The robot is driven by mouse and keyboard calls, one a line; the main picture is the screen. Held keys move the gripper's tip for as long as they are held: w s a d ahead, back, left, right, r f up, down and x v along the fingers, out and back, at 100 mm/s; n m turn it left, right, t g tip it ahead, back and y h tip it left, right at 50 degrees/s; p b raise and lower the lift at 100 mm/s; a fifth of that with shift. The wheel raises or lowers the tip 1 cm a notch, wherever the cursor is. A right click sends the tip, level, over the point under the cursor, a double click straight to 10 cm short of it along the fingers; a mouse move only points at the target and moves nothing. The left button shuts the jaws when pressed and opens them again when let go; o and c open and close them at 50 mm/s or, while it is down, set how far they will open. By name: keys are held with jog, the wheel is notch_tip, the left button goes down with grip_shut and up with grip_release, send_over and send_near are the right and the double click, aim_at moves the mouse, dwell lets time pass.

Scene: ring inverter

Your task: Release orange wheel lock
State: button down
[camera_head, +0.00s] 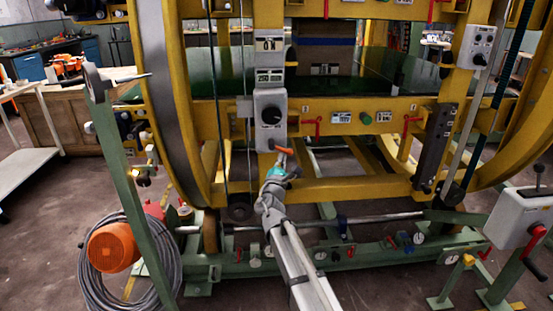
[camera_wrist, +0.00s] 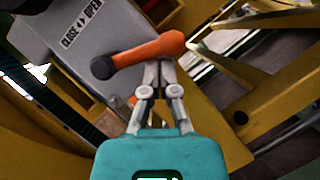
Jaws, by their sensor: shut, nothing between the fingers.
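The orange lever (camera_wrist: 148,50) is mounted on a grey box (camera_wrist: 60,35) with a CLOSE/OPEN label. Its black pivot (camera_wrist: 103,67) is at the left end, and the handle slants slightly up to the right. In the head view, the small orange lever (camera_head: 284,150) sits low on the yellow frame's middle post. My gripper (camera_wrist: 158,68) is shut and empty, its fingertips together at the lower edge of the lever's middle. I cannot tell whether they touch it. In the head view, my gripper (camera_head: 280,163) is just below the lever.
A large yellow ring frame (camera_head: 350,190) surrounds the lever, with a grey control box (camera_head: 270,108) above it. A green base rail (camera_head: 350,258) with a pipe runs below. A grey cable coil with an orange disc (camera_head: 112,247) stands at left. Open floor (camera_head: 40,230) lies far left.

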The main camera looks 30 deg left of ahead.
jog(key=shift+f, duration=0.15)
jog(key=s+d+f+b, duration=0.2)
jog(key=s+f+b, duration=0.5)
jog(key=s, duration=0.1)
jog(key=shift+s+f, duration=0.15)
jog(key=shift+s, duration=0.2)
dwell(0.5)
dwell(0.5)
